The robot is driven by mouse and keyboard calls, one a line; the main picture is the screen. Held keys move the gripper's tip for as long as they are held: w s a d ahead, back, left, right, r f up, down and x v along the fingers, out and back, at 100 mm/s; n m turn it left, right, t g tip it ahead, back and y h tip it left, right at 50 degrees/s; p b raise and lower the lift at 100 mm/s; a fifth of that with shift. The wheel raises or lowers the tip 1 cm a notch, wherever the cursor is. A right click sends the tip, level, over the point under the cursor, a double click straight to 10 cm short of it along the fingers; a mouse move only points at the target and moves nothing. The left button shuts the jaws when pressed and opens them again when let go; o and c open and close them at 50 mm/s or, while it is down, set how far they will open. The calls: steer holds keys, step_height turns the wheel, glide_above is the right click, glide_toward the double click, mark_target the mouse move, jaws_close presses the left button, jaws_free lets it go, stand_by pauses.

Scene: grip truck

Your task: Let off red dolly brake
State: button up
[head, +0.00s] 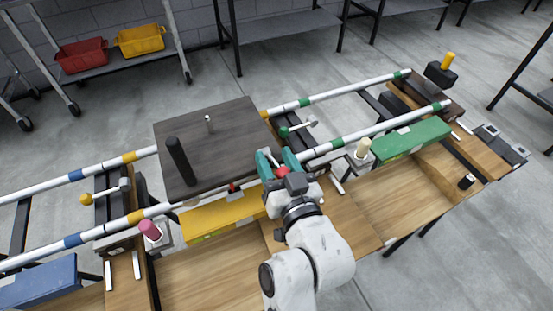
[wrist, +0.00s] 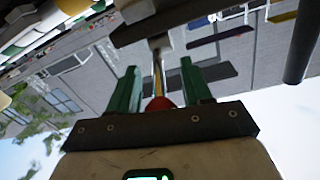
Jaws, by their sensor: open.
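A red ball knob (head: 283,173) shows between the fingers of my gripper (head: 276,158) at the dark board's near right corner. In the wrist view the red knob (wrist: 158,103) sits at the end of a thin rod, between the two green fingers of my gripper (wrist: 161,88). The fingers are open, with gaps to either side of the knob. The rod runs to a grey block (wrist: 158,42). The fingers hide part of the lever in the head view. Another small red part (head: 233,187) sits on the dark board's near edge.
The dark board (head: 215,135) bears an upright black post (head: 180,160). Striped rails run alongside. Nearby are a yellow box (head: 210,220), a green box (head: 412,138), a yellow-knobbed lever (head: 86,199), a green-knobbed lever (head: 284,131) and a pink handle (head: 150,230).

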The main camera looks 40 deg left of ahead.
steer(key=shift+c, duration=0.3)
jaws_close()
